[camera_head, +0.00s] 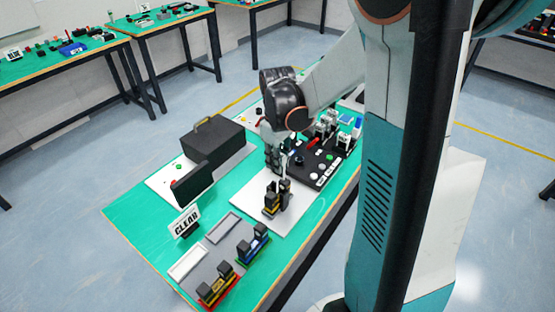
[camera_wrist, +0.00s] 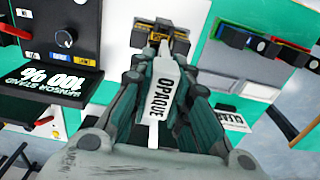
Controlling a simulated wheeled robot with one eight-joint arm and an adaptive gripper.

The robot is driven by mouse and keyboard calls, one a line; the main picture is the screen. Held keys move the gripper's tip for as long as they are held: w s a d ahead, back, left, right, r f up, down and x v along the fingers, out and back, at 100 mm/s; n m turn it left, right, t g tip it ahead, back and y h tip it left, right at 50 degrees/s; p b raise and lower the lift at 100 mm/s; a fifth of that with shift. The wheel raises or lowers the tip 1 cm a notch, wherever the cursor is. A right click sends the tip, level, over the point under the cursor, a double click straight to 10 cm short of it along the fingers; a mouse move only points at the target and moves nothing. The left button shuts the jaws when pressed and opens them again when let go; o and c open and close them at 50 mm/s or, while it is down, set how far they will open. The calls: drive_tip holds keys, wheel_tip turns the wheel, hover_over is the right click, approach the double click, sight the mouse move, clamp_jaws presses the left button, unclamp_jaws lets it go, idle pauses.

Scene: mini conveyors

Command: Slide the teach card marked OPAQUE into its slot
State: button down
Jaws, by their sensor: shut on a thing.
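The white teach card marked OPAQUE (camera_wrist: 160,90) is between the fingers of my gripper (camera_wrist: 160,58) in the wrist view, with its lettering running along the card. My gripper is shut on it. In the head view my gripper (camera_head: 281,165) is over the white plate, and the card is mostly hidden there. Just beyond the fingertips is a black and yellow holder (camera_wrist: 165,35); it also stands on the white plate in the head view (camera_head: 271,203). Whether the card touches this holder, and where its slot is, I cannot tell.
A card marked CLEAR (camera_head: 185,220) stands at the left. A black control panel (camera_head: 318,165) lies right of my gripper, a dark box (camera_head: 215,142) left.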

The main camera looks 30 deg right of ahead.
sight(278, 176)
drive_tip(key=shift+f+b, duration=2)
drive_tip(key=shift+f, duration=0.4)
drive_tip(key=shift+f, duration=0.2)
drive_tip(key=shift+f+b, duration=0.35)
drive_tip(key=shift+b, duration=0.2)
drive_tip(key=shift+f+b, duration=1.5)
drive_tip(key=shift+f, duration=0.4)
drive_tip(key=c, duration=1.4)
unclamp_jaws()
drive_tip(key=shift+c, duration=0.2)
wheel_tip(278, 176, up, 12)
drive_tip(key=shift+r, duration=0.1)
